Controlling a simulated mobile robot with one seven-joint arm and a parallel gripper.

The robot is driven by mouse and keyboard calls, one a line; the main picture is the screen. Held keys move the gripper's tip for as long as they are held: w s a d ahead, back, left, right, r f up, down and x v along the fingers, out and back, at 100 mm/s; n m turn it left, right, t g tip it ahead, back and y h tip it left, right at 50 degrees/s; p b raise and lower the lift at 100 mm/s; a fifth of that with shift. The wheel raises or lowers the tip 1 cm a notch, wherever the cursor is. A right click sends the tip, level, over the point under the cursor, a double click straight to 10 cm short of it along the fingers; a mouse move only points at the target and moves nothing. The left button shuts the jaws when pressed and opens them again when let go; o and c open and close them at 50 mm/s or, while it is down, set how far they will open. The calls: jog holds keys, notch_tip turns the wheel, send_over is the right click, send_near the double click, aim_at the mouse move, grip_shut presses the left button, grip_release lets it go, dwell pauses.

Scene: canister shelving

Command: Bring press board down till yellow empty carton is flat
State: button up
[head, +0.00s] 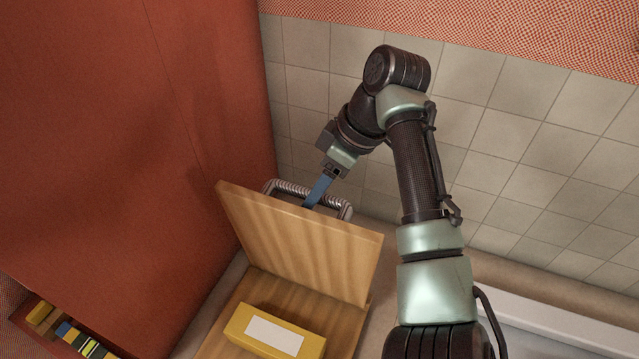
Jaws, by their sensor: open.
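The press board (305,240) is a wooden panel raised at a steep tilt above a wooden base (228,318). The yellow carton (308,343) with a white label lies on the base in front of the board, still box-shaped. A coiled grey handle (300,190) stands behind the board's top edge. My gripper (317,193) reaches down to the handle from above, with a blue finger showing. It is open. Its fingertips are partly hidden behind the board, and I cannot tell whether they touch the handle.
A tall red cabinet side (130,130) rises close on the left. An open compartment with several small coloured items (72,335) is at the lower left. A tiled wall (520,130) stands behind. A pale basin or tray (560,325) is at the lower right.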

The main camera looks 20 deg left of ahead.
grip_shut()
jog(key=shift+r, duration=0.1)
dwell(1.2)
